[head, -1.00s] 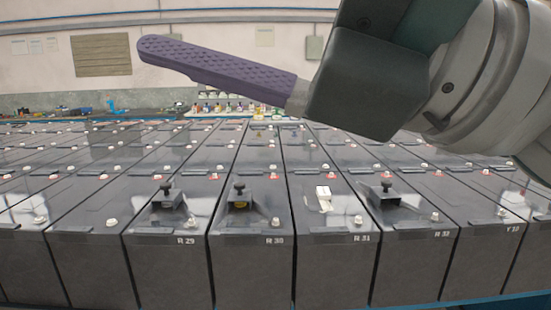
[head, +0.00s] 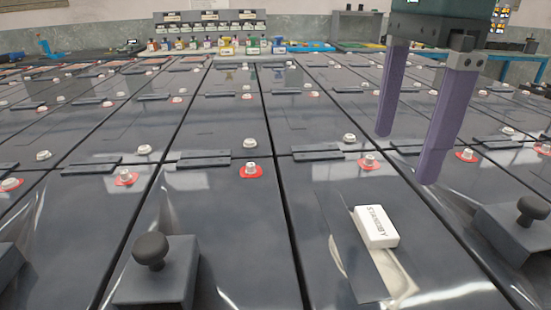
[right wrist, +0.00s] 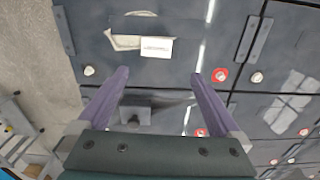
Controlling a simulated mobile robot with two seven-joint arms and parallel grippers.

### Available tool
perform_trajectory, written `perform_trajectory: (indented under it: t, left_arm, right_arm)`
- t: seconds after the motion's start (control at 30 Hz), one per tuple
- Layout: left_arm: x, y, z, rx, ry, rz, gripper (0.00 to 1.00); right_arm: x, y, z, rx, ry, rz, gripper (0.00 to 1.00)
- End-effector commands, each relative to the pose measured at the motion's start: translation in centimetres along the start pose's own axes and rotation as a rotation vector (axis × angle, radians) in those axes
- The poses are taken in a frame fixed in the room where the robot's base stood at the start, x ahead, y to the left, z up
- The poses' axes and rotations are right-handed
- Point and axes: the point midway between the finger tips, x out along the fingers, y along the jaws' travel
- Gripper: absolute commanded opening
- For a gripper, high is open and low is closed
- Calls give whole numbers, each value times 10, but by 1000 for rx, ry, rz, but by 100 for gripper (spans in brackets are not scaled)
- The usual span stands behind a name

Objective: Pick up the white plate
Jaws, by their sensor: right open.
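The white plate (head: 376,227), marked STANDBY, lies on top of a dark battery case at the lower right of the head view. A strip with a pale, curved piece lies under or beside it. The plate also shows in the right wrist view (right wrist: 157,48), at the top middle. My right gripper (head: 406,156) points down with its two purple fingers apart and nothing between them. It is above the batteries, beyond the plate and to its right in the head view. In the right wrist view the plate appears just past the fingertips (right wrist: 158,74). My left gripper is in neither view.
A block with a black knob (head: 151,250) stands up left of the plate, and another (head: 532,210) to its right. White caps and red-ringed terminals (head: 251,171) stick up from the rows. Several bottles (head: 226,45) stand at the back.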

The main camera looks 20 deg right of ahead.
Motion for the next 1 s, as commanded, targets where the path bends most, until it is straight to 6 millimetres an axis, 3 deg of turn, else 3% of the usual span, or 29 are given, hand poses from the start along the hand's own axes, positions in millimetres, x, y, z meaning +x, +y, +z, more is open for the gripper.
perform_trajectory:
  t: [0.63, 0.93, 1.0]
  left_arm:
    - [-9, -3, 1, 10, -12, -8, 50]
    - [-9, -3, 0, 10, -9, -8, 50]
    - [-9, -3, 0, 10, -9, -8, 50]
  right_arm:
    - [86, 2, 7, -1, 1, 6, 100]
    - [94, 2, 7, -1, 0, 3, 100]
    - [94, 2, 7, -1, 0, 3, 94]
